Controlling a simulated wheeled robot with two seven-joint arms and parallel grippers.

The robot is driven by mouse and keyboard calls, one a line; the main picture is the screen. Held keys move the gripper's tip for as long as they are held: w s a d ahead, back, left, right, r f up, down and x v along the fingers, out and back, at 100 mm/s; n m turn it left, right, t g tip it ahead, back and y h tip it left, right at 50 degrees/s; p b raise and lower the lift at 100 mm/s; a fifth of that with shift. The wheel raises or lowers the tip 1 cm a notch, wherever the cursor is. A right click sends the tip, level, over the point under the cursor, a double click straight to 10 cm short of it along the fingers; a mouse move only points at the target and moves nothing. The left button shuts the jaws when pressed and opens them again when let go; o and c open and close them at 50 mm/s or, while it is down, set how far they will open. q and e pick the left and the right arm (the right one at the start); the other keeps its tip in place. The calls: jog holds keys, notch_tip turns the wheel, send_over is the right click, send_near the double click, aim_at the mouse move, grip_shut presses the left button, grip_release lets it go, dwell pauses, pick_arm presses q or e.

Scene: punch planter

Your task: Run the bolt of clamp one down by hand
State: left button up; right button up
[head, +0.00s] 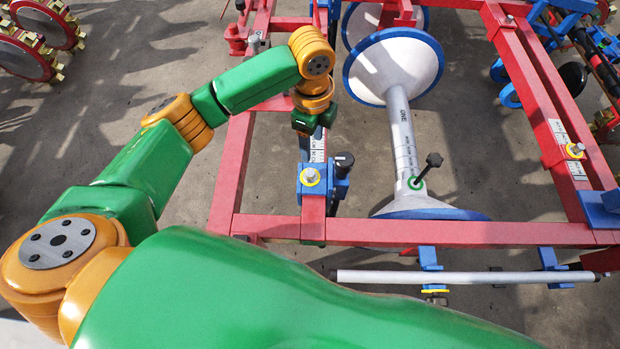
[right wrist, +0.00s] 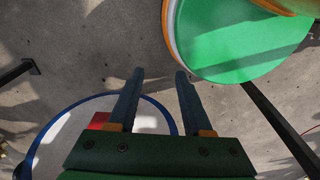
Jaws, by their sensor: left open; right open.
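In the head view, a blue clamp (head: 341,187) sits on a red bar of the frame, with a silver bolt (head: 310,175) in a yellow ring on top. A second bolt (head: 574,150) with a yellow ring is on the right-hand red beam. No marking shows which is clamp one. My left gripper (head: 313,132) points down just behind the first bolt, apart from it in the picture; its fingers are mostly hidden. It is open, with nothing seen held. In the right wrist view my right gripper (right wrist: 157,76) is open and empty above concrete floor.
A white roller with blue-rimmed discs (head: 395,66) and a black-handled knob (head: 428,168) stands right of the clamp. Red beams (head: 400,233) frame the area. A silver rod (head: 465,277) lies in front. In the right wrist view a blue-rimmed white disc (right wrist: 47,151) is below.

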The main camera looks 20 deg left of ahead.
aim_at(310, 172)
pick_arm(q)
notch_tip(310, 172, down, 6)
jog(key=n+b, duration=0.3)
jog(key=n, duration=0.3)
jog(key=n+b, duration=0.4)
jog(key=n, duration=0.2)
jog(key=shift+a+r+n, duration=0.1)
jog(key=shift+r+n, duration=0.1)
jog(key=shift+n, duration=0.1)
jog(key=n+b, duration=0.1)
jog(key=n, duration=0.1)
jog(key=shift+s+n, duration=0.2)
jog(key=shift+n, duration=0.2)
notch_tip(310, 172, down, 6)
jog(key=shift+r+b, duration=0.15)
jog(key=shift+b, duration=0.65)
jog(key=shift+f, duration=0.4)
pick_arm(e)
notch_tip(310, 172, down, 13)
jog(key=w+d, duration=0.1)
jog(key=shift+d, duration=0.15)
pick_arm(q)
grip_shut()
jog(key=shift+r, duration=0.1)
pick_arm(e)
jog(key=shift+w+a, duration=0.1)
jog(key=shift+a, duration=0.1)
